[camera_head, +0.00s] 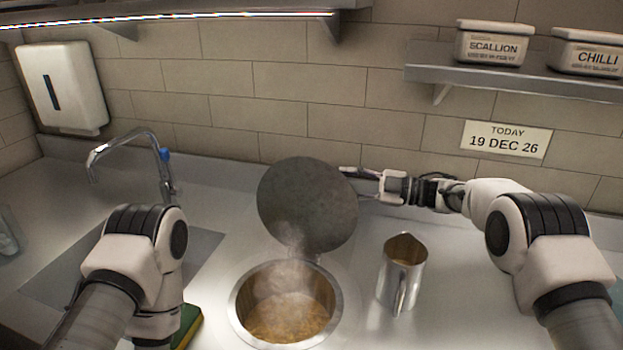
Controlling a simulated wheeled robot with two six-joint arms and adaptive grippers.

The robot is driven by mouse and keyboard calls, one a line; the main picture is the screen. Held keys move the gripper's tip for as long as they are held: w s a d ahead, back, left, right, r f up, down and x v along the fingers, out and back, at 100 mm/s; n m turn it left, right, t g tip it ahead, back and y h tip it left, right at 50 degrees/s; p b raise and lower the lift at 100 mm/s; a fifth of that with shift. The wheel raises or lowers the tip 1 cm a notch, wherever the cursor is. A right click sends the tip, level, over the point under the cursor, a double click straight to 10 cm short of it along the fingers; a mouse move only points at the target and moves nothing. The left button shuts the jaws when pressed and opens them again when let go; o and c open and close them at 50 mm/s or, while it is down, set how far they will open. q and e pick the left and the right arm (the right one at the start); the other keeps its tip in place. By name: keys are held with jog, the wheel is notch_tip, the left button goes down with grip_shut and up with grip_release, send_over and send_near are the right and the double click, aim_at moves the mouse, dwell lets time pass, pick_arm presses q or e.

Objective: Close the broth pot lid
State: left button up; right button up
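The broth pot (234,307) is a round steel well sunk in the counter, with steaming yellowish broth inside. Its lid (307,205) is a dark grey disc that stands raised on its hinge at the pot's back edge, so the pot is open. My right gripper (356,184) is at the lid's right edge, with its fingers apart. One finger reaches toward the back of the lid; whether it touches cannot be told. My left arm shows at the lower left, but its gripper is out of view.
A steel jug (402,275) stands on the counter right of the pot. A sink with a tap (160,160) and a green-yellow sponge (188,326) are at left. A shelf (500,78) holds scallion (490,45) and chilli (590,55) tubs.

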aim_at(311, 178)
jog(key=a, duration=0.2)
jog(key=w+a, duration=0.1)
jog(key=a, duration=0.2)
jog(key=a+p, duration=0.1)
jog(key=a, duration=0.2)
jog(key=shift+w+a, duration=0.15)
jog(key=shift+w, duration=0.15)
jog(key=shift+a, duration=0.15)
grip_shut()
